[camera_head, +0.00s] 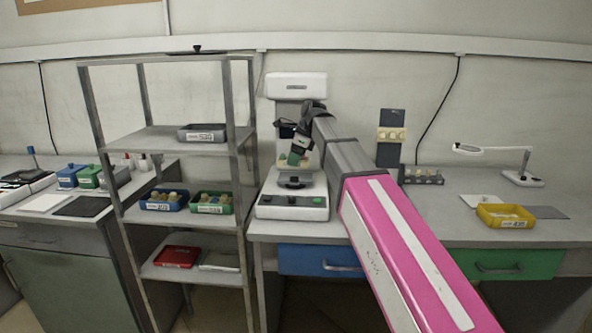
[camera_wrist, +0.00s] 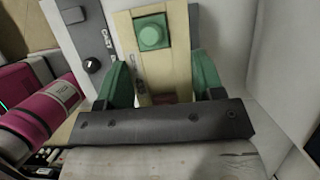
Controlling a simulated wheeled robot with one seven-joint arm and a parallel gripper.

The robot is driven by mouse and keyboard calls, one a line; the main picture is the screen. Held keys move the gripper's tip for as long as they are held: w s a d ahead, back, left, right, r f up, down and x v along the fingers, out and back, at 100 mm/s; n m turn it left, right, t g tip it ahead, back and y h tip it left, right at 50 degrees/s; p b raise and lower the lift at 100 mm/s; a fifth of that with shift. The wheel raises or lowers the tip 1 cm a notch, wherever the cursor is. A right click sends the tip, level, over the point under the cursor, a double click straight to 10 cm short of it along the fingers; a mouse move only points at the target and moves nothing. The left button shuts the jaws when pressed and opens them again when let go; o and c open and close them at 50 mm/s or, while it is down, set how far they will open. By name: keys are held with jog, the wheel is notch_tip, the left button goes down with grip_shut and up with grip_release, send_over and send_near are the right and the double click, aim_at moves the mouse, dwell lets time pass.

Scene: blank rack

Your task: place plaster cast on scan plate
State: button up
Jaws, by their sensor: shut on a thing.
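My gripper (camera_head: 297,157) is at the white scanner (camera_head: 296,87), in front of its column and above the dark round scan plate (camera_head: 295,181). In the wrist view my gripper (camera_wrist: 160,80) has its green fingers on either side of a cream block, the plaster cast (camera_wrist: 158,68), and is shut on it. The cast has a green square patch with a round green knob at its far end. In the head view the fingers partly hide the cast. I cannot tell whether it touches the plate.
A grey rack (camera_head: 240,165) stands left of the scanner, holding a grey tray (camera_head: 202,133), a blue tray (camera_head: 164,200) and a green tray (camera_head: 211,203) of cream pieces. A yellow tray (camera_head: 506,216) and a lamp (camera_head: 522,179) are at right. The scanner's white wall is close in the wrist view.

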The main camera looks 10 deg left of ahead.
jog(key=shift+w+d+f, duration=0.3)
jog(key=shift+w+f, duration=0.1)
jog(key=shift+w, duration=0.3)
jog(key=shift+f, duration=2.05)
jog(key=shift+f, duration=0.1)
jog(key=o, duration=0.7)
jog(key=shift+o, duration=0.2)
jog(key=v, duration=1.2)
jog(key=shift+d, duration=0.1)
